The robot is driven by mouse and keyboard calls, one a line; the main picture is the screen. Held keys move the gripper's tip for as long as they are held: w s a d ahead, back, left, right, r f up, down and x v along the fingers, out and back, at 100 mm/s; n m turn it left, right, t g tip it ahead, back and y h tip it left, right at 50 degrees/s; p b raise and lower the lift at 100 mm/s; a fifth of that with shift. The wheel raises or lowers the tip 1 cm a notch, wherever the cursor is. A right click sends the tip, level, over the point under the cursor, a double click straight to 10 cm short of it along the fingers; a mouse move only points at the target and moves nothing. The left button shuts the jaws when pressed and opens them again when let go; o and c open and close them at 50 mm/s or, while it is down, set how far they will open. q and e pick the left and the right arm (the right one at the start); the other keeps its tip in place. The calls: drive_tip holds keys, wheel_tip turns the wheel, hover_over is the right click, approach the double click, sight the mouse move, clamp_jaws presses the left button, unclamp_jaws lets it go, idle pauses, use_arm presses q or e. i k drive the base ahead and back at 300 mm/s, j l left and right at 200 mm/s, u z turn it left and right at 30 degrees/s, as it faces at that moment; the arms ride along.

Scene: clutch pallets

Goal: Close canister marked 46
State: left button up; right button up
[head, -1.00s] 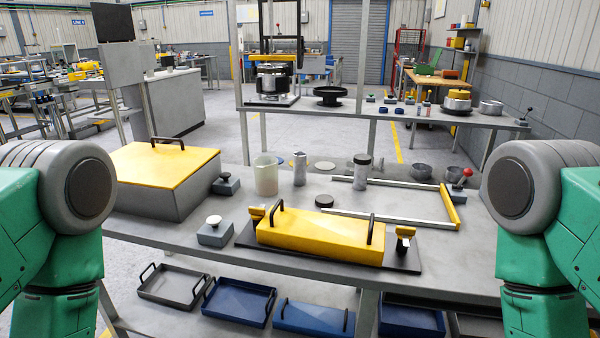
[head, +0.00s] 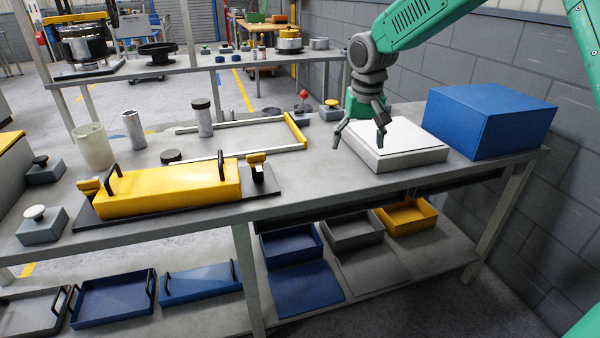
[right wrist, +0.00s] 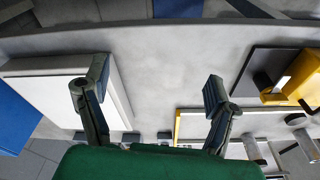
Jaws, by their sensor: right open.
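A silver canister (head: 133,130) without a visible lid and a silver canister with a black lid (head: 202,117) stand upright on the workbench (head: 420,185). I cannot read a 46 on either. A dark round disc (head: 171,156) lies flat near them. A translucent beaker (head: 93,146) stands left of the canisters. My right gripper (head: 360,140) is open and empty, pointing down beside a white flat-topped box (head: 392,142), well right of the canisters. In the right wrist view my right gripper (right wrist: 157,82) shows spread fingers over bare bench. My left gripper is out of view.
A blue box (head: 490,118) stands at the bench's right end. A yellow-ended rail frame (head: 296,130) lies between gripper and canisters. A yellow handled cover (head: 170,189) is at the front. Trays and bins (head: 405,216) sit on the lower shelf.

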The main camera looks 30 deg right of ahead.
sight(130, 118)
drive_tip(key=u, duration=2)
drive_tip(key=k+l, duration=0.1)
drive_tip(key=l, duration=0.3)
drive_tip(key=k+l, duration=0.1)
drive_tip(key=l, duration=0.35)
drive_tip(key=k+l, duration=0.1)
drive_tip(key=l, duration=0.3)
drive_tip(key=k+l, duration=0.1)
drive_tip(key=l, duration=0.3)
drive_tip(key=k+l, duration=0.15)
drive_tip(key=l, duration=0.3)
